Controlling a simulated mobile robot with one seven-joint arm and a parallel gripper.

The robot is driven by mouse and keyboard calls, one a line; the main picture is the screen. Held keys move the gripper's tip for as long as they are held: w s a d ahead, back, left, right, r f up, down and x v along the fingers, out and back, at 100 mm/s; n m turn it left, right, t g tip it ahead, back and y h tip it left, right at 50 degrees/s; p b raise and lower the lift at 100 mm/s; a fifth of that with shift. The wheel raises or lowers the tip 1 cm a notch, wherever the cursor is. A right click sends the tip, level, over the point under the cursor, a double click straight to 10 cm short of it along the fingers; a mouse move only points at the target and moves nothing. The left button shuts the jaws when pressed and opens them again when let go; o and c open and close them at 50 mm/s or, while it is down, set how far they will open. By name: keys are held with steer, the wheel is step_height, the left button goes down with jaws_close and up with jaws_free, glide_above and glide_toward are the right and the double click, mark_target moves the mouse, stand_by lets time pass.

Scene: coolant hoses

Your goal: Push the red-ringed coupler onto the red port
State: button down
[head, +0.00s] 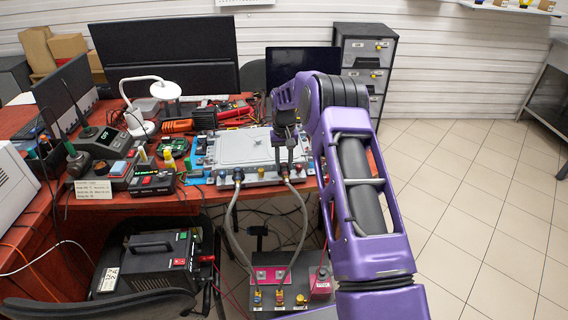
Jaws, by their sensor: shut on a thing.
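My gripper (289,163) reaches down from my purple arm at the front right corner of the grey metal plate unit (246,149). It is shut on the coupler (287,179) at the upper end of the right grey hose (305,222). The coupler is small, and its ring colour is hard to make out. The port there is mostly hidden by my gripper, so I cannot tell whether the coupler touches it. The right hose's lower end meets a red-marked fitting (279,297) on the floor unit.
The left hose (230,222) runs from a front fitting (238,178) to a blue-and-yellow fitting (257,297). Electronics crowd the red table (122,207) left of the plate unit. A black power box (150,262) stands below. The tiled floor (465,190) at right is clear.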

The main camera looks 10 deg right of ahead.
steer(key=shift+f, duration=0.1)
stand_by(0.7)
steer(key=shift+c, duration=1.3)
jaws_free()
steer(key=shift+d, duration=0.1)
steer(key=shift+r+p, duration=0.7)
steer(key=shift+r, duration=0.8)
steer(key=shift+r+p, duration=1.1)
steer(key=shift+r, duration=0.95)
steer(key=shift+a, duration=0.2)
